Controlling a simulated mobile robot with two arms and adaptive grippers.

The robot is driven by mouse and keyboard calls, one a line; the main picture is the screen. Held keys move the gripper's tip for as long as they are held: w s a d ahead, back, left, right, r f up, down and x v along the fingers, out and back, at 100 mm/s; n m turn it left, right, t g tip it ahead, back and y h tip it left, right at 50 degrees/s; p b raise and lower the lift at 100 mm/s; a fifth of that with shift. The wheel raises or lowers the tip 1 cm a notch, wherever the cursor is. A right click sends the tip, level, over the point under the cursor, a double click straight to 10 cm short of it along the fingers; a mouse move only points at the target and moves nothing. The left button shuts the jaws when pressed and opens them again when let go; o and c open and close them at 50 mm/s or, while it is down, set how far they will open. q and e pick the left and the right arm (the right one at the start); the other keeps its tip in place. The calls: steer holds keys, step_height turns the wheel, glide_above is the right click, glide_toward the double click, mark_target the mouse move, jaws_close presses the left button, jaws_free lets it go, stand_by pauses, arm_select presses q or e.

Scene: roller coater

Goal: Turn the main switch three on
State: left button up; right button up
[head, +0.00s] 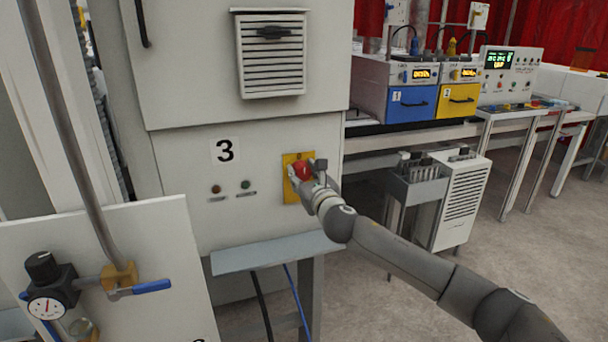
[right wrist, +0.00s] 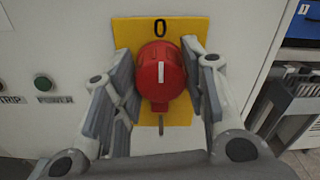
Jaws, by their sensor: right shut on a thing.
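The main switch three is a red rotary knob (right wrist: 161,80) on a yellow plate (right wrist: 160,31) on the grey cabinet marked 3 (head: 225,151). In the right wrist view its white line is upright and points to the "0" at the top of the plate. My right gripper (right wrist: 161,88) is at the knob, its two fingers shut on the left and right sides of it. In the head view the gripper (head: 307,173) covers part of the knob (head: 301,171) and plate (head: 288,189). My left gripper is not in view.
Two small indicator lamps (head: 245,184) sit left of the switch. A grey ledge (head: 270,255) juts out below it, with cables underneath. A panel with a gauge (head: 46,307) and blue-handled valve stands at lower left. Benches with blue and yellow boxes (head: 411,103) are at right.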

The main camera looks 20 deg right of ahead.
steer(key=m+p, duration=0.1)
steer(key=m, duration=0.6)
steer(key=shift+d+m+p, duration=0.1)
steer(key=shift+m+p, duration=0.3)
steer(key=m, duration=0.4)
steer(key=shift+f+m, duration=0.1)
steer(key=shift+m, duration=0.2)
steer(key=m, duration=0.5)
steer(key=shift+d, duration=0.1)
steer(key=o, duration=1)
steer(key=shift+s, duration=0.1)
